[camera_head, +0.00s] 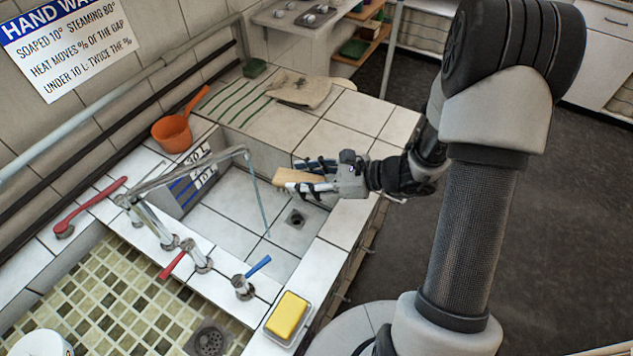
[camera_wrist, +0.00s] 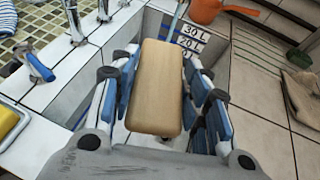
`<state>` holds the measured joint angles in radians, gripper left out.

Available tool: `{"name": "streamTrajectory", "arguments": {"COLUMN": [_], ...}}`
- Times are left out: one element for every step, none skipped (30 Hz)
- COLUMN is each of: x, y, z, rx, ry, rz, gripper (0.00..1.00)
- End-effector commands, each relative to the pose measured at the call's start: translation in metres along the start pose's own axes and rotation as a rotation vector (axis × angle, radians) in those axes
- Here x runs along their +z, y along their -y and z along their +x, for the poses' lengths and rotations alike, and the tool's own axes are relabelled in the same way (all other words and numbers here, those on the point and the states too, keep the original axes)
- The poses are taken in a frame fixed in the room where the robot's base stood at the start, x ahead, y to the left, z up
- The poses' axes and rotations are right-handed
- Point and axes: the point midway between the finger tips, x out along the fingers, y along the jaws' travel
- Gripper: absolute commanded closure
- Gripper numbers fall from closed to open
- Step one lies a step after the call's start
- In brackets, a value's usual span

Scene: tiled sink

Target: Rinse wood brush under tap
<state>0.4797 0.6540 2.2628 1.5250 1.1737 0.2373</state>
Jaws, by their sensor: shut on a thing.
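My gripper (camera_head: 318,187) is shut on the wood brush (camera_head: 299,176) and holds it above the right side of the tiled sink basin (camera_head: 235,205). In the wrist view the brush's tan wooden block (camera_wrist: 157,90) sits between the blue finger pads; its bristles are hidden. The tap (camera_head: 190,172) has a long spout over the basin. A thin stream of water (camera_head: 259,205) falls from the spout's end to the left of the brush, apart from it in the head view. The red tap handle (camera_head: 172,266) and blue tap handle (camera_head: 258,266) are at the front.
A drain (camera_head: 296,218) lies in the basin floor. A yellow sponge (camera_head: 287,315) is in a dish on the front rim. An orange scoop (camera_head: 177,129), a red-handled brush (camera_head: 92,205) and a cloth (camera_head: 300,91) lie around the sink. The right tiled counter is mostly bare.

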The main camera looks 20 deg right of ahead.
Motion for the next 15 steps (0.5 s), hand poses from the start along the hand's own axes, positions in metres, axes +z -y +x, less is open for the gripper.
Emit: {"name": "streamTrajectory", "arguments": {"x": [0.000, 0.001, 0.002, 0.002, 0.003, 0.003, 0.004, 0.004, 0.005, 0.006, 0.006, 0.007, 0.008, 0.009, 0.009], "y": [0.001, 0.001, 0.002, 0.002, 0.003, 0.003, 0.004, 0.005, 0.005, 0.006, 0.006, 0.007, 0.007, 0.007, 0.008], "z": [0.006, 0.009, 0.013, 0.015, 0.018, 0.022, 0.025, 0.028, 0.032, 0.035, 0.038, 0.042, 0.045, 0.048, 0.051], "rx": [0.002, 0.003, 0.002, 0.002, 0.002, 0.003, 0.002, 0.001, 0.002, 0.002, 0.002, 0.002, 0.002, 0.002, 0.002], "ry": [0.000, 0.000, 0.000, 0.000, -0.001, -0.001, -0.001, -0.001, -0.001, -0.001, 0.000, 0.000, 0.000, 0.000, 0.000], "rz": [-0.002, -0.002, -0.001, -0.001, -0.001, -0.001, -0.001, 0.000, -0.001, -0.002, -0.001, -0.001, -0.001, -0.001, -0.001], "gripper": [0.88, 0.88, 0.88, 0.88, 0.88, 0.88, 0.88, 0.88, 0.88, 0.88, 0.88, 0.88, 0.88, 0.88, 0.88]}}
